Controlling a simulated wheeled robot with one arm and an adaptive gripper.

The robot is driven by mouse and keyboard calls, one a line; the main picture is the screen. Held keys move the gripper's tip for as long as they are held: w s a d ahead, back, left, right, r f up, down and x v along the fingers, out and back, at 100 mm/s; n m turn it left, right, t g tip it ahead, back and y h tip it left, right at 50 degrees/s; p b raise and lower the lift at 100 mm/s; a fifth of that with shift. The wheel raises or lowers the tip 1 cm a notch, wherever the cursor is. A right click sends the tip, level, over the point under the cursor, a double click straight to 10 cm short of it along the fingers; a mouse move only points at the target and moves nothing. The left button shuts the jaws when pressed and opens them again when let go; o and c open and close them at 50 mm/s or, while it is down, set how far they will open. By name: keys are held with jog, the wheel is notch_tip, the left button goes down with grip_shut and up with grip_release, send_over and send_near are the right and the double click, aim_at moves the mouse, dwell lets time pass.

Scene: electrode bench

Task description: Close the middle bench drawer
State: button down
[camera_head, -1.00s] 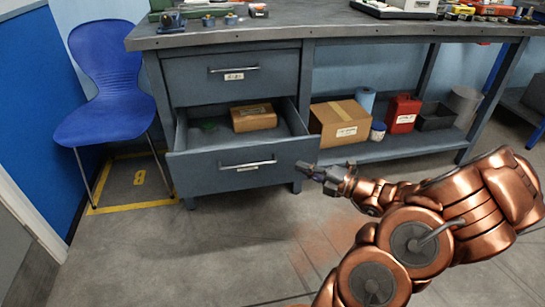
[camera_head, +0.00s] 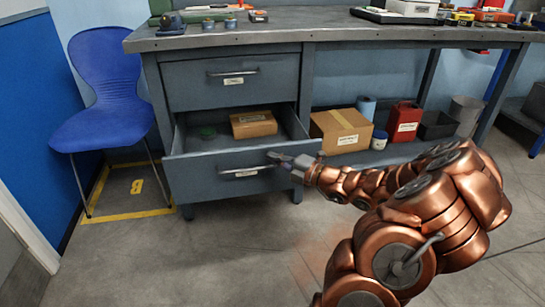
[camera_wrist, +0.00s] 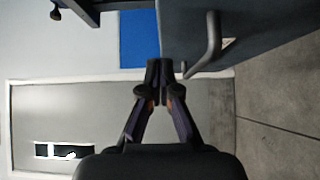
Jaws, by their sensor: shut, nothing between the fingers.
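The open bench drawer (camera_head: 210,183) is pulled out below a closed drawer (camera_head: 228,80). It holds a cardboard box (camera_head: 254,124) and a small green item (camera_head: 208,132). Its silver bar handle (camera_head: 240,172) is on the front face. My gripper (camera_head: 275,156) is shut and empty, in front of the right part of the drawer front, near the handle's right end. In the wrist view my closed fingertips (camera_wrist: 160,66) are beside the drawer front, with the handle (camera_wrist: 208,45) just to their right. I cannot tell whether they touch it.
A blue chair (camera_head: 100,90) stands left of the bench. A cardboard box (camera_head: 341,131), a red canister (camera_head: 404,122) and other containers sit on the lower shelf at right. The worktop (camera_head: 300,30) carries tools. Floor in front is clear.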

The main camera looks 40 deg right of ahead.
aim_at(262, 148)
jog(key=shift+w+d+f+b, duration=0.1)
jog(key=shift+w+d+b, duration=0.1)
jog(key=shift+w, duration=0.25)
jog(key=shift+w+d+f+b, duration=0.1)
jog(key=shift+w+d+b, duration=0.1)
jog(key=shift+w, duration=0.25)
jog(key=shift+w+d+r, duration=0.2)
jog(key=shift+w+d, duration=0.05)
jog(key=shift+w, duration=0.3)
jog(key=shift+r, duration=0.1)
